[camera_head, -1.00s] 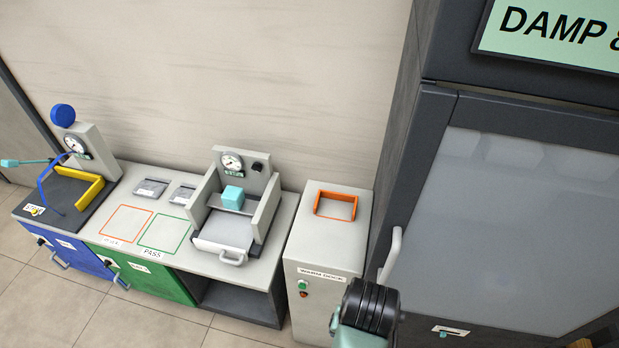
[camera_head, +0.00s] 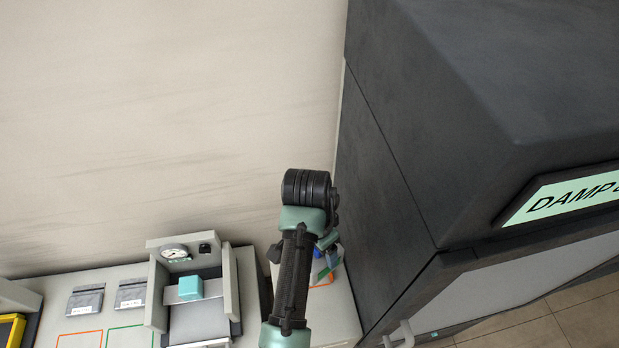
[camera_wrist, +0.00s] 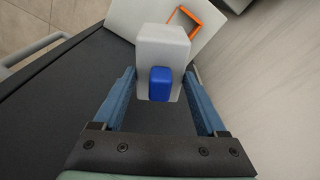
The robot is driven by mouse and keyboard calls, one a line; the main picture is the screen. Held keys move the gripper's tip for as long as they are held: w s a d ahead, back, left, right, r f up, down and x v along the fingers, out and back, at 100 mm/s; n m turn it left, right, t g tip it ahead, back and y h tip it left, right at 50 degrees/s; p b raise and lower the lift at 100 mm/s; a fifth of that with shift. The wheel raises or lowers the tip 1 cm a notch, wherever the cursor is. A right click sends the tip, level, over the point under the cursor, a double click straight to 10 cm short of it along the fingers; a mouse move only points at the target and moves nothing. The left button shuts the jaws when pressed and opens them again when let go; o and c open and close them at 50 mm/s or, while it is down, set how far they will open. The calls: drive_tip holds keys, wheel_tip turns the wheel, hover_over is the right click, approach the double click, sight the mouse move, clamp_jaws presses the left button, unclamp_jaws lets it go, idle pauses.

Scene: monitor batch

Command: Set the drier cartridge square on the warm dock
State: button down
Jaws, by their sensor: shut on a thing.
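My gripper (camera_wrist: 160,74) is shut on a pale grey block with a blue grip, which I take as the drier cartridge (camera_wrist: 160,42); its blue part faces the wrist camera. In the head view my arm hides much of the dock (camera_head: 342,318), and only part of the orange frame (camera_head: 323,281) shows beside my gripper (camera_head: 326,262). The height of the cartridge above the dock is unclear.
A dark cabinet (camera_head: 400,190) with a door handle (camera_head: 403,334) stands close on the right of the dock. A gauge fixture (camera_head: 247,290) holding a teal cube (camera_head: 190,288) is on the bench to the left. The pale wall (camera_head: 170,130) rises behind.

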drive_tip(key=w+a+r+m+p, duration=0.1)
drive_tip(key=r+m+p, duration=0.1)
drive_tip(key=r, duration=0.3)
drive_tip(key=w+a+r+m+p, duration=0.1)
drive_tip(key=w+r+m+p, duration=0.1)
drive_tip(key=r+m+p, duration=0.1)
drive_tip(key=shift+w+r+m+g+p, duration=0.3)
drive_tip(key=shift+r+p, duration=0.3)
drive_tip(key=shift+r, duration=0.4)
wheel_tip(320, 180, down, 25)
drive_tip(key=b, duration=1.8)
drive_tip(key=shift+f, duration=0.2)
drive_tip(key=shift+f+b, duration=0.85)
unclamp_jaws()
